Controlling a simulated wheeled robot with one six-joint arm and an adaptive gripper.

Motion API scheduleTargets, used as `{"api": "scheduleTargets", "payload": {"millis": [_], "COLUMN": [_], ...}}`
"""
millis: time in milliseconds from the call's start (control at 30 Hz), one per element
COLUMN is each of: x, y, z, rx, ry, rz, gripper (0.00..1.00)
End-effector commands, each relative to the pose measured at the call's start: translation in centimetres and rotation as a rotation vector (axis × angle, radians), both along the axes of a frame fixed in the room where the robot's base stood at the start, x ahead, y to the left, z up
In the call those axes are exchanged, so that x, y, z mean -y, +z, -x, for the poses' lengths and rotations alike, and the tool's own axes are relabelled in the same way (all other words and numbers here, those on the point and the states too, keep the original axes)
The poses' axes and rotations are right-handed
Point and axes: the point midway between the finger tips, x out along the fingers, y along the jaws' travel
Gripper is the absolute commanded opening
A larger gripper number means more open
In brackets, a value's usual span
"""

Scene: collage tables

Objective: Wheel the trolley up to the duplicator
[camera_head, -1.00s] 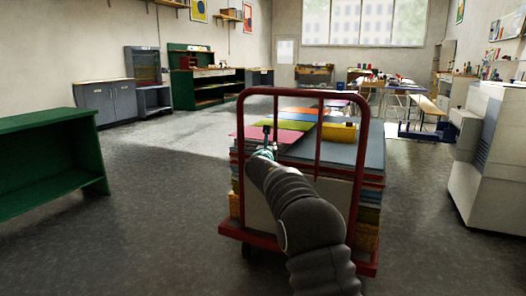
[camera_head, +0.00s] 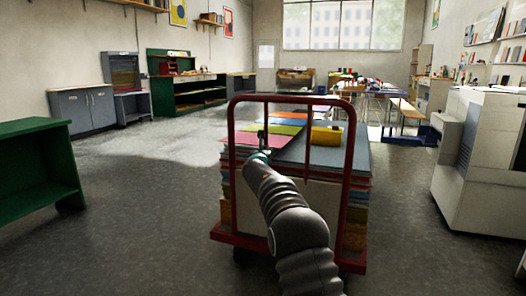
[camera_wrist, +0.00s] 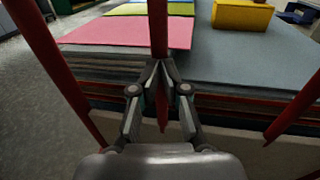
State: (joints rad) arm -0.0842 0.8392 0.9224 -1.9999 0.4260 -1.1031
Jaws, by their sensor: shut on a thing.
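The trolley (camera_head: 232,236) is a flatbed cart with a red tube handle frame, loaded with stacks of coloured sheets (camera_head: 275,141) and a yellow block (camera_head: 326,136). It stands directly in front of me. My gripper (camera_head: 262,150) is shut on an upright red bar of the handle frame. The wrist view shows both fingers (camera_wrist: 160,85) closed around this bar (camera_wrist: 158,30). A large pale grey machine (camera_head: 478,165), seemingly the duplicator, stands at the right, apart from the trolley. The trolley's far side is hidden by its load.
A green shelf unit (camera_head: 35,140) stands at the left. Grey cabinets (camera_head: 85,112) and a green workbench (camera_head: 190,95) line the back left. Tables with benches (camera_head: 405,110) stand at the back right. Grey floor (camera_head: 150,210) is clear left of the trolley and between it and the machine.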

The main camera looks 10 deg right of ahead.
Motion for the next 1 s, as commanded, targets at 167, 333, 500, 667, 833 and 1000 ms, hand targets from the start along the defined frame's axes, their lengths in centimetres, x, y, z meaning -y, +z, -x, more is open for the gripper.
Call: {"api": "scheduleTargets", "payload": {"millis": [167,333,500,667,833,1000], "x": [0.5,0.2,-1.0,-1.8,-2.5,-3.1], "y": [0.7,0.4,-0.1,0.2,0.2,0.3], "z": [0.0,0.6,2.3,4.5,7.1,9.6], "rx": [0.009,0.010,0.008,0.004,0.003,0.004], "ry": [-0.005,-0.005,0.002,0.002,0.001,-0.001], "rz": [0.004,0.003,0.001,0.002,0.003,0.001], "gripper": [0.00,0.00,0.00,0.00,0.00,0.00]}}
